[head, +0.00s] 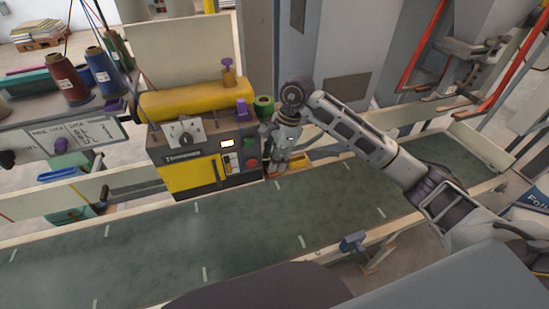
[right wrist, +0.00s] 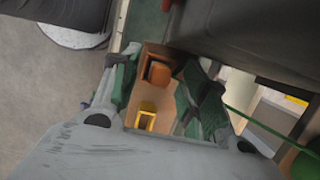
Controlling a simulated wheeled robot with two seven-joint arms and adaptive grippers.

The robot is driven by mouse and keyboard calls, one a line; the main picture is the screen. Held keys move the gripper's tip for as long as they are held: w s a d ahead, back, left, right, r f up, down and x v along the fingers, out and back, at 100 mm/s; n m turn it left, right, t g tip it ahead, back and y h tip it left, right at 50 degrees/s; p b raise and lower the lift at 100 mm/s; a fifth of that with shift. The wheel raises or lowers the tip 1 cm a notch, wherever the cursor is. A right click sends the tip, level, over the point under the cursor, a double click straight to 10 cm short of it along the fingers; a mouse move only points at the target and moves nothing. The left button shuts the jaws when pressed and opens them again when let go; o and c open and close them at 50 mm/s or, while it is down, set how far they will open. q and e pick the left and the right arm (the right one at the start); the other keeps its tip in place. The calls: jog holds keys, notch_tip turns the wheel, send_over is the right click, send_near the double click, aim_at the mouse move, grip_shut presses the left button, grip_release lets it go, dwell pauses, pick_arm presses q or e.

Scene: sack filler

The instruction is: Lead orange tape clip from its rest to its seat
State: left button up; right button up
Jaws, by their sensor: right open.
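An orange block-like piece (right wrist: 159,73), which looks like the tape clip, sits in a tan-orange tray (right wrist: 152,50) in the right wrist view. A small yellow piece with a dark opening (right wrist: 146,116) is nearer the camera in the same tray. My right gripper (right wrist: 160,62) is open, its green-padded fingers on either side of the tray with the orange piece between them in the picture. Whether they touch it cannot be told. In the head view my right gripper (head: 276,170) points down beside the machine's right side. The clip's seat cannot be made out. My left gripper is not in view.
The yellow and grey machine (head: 190,172) with buttons stands just left of my right gripper. A long green conveyor belt (head: 230,215) with pale marks runs in front, mostly clear. Thread spools (head: 103,70) stand at the left. A green roll (head: 263,104) is close to my wrist.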

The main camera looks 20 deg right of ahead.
jog(key=shift+r, duration=0.1)
jog(key=v, duration=1.1)
jog(key=shift+r, duration=0.35)
jog(key=shift+d, duration=0.15)
jog(key=shift+s, duration=0.1)
